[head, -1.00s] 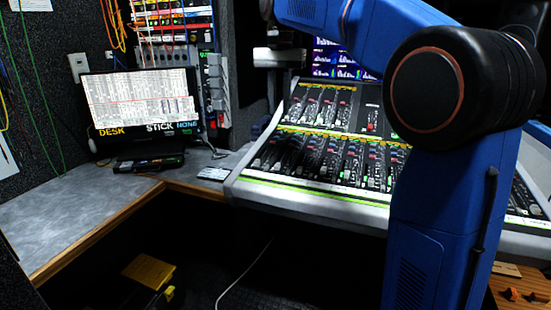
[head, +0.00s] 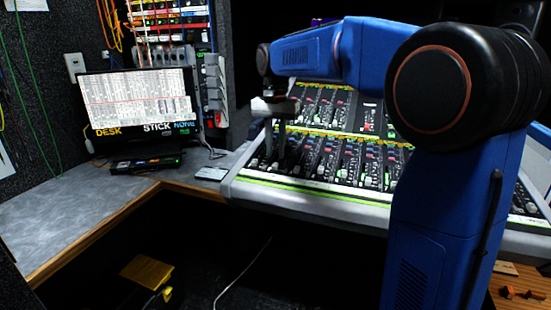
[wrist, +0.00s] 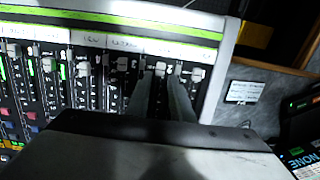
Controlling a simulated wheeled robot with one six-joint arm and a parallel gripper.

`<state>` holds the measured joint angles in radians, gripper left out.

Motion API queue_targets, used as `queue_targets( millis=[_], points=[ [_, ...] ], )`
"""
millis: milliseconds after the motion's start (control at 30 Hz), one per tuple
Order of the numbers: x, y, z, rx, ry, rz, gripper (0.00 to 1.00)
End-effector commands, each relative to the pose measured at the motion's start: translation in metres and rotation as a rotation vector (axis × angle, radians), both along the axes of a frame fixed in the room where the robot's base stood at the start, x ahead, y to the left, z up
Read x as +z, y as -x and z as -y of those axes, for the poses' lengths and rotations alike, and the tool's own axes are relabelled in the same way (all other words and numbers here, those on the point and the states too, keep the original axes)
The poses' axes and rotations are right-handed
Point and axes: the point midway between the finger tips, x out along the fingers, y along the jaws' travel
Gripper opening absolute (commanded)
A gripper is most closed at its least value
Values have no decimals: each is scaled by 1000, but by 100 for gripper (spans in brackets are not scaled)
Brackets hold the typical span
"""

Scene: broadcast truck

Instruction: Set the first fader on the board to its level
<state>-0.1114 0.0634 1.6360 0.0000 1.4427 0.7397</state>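The mixing board (head: 330,198) has a pale front edge with a green stripe, and rows of faders. My gripper (head: 275,150) points down over the board's left end. In the wrist view its two fingers (wrist: 161,82) are apart, reaching toward the fader row. One pale fader cap (wrist: 160,68) shows between the fingertips; whether they touch it I cannot tell. The end fader cap (wrist: 196,73), nearest the board's side edge, is just right of the right finger. Hand-written labels run along the strip above the caps in the wrist view. The gripper body hides the lower part of this end.
A monitor (head: 137,100) reading DESK, STICK, NONE stands on the grey side desk (head: 75,215). A small card (head: 210,173) lies left of the board. A patch panel with cables (head: 170,35) is behind. A yellow object (head: 147,270) is on the dark floor.

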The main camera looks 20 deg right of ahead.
Motion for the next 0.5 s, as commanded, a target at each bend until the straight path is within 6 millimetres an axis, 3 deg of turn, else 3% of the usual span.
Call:
queue_targets(
  millis=[200, 500],
  points=[
    [-26, 0, 0, 0, 0, -1, 20],
    [-35, 0, 0, 0, 0, 1, 20]
  ],
)
